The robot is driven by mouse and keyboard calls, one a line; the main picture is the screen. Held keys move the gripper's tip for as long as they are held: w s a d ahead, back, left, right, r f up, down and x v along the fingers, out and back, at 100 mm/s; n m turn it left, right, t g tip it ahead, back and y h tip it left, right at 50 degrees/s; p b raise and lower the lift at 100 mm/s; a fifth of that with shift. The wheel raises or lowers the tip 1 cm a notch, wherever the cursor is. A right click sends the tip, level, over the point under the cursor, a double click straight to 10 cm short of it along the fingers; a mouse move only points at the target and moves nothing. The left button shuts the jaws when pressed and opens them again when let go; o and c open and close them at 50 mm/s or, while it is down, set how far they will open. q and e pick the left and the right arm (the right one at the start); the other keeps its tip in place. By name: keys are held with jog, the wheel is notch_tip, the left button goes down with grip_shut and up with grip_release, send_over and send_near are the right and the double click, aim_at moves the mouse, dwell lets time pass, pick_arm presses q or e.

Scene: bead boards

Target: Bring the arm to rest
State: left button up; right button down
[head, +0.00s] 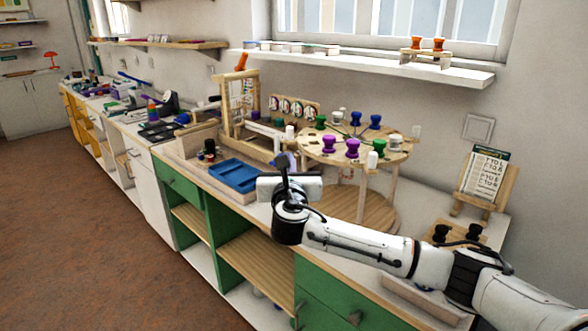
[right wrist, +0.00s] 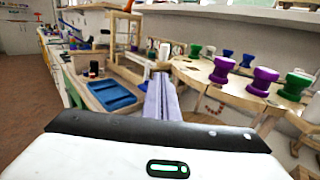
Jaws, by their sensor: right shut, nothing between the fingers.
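My right arm comes in from the right in the head view and reaches over the front of the counter. My right gripper (head: 287,160) points away toward the back of the counter, in front of the round wooden stand. In the right wrist view the fingers of my right gripper (right wrist: 160,92) are together with nothing between them. They hang in the air between the blue tray (right wrist: 112,96) and the round stand. My left gripper is in neither view.
The round stand (head: 395,155) with purple, green, blue and white spools is close to my right gripper. The blue tray (head: 236,175) lies in a wooden box to its left. A card stand (head: 484,180) and black spools (head: 457,233) are near my arm. Floor at left is clear.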

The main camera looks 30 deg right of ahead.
jog(key=v, duration=0.6)
jog(key=shift+s+a+f, duration=0.15)
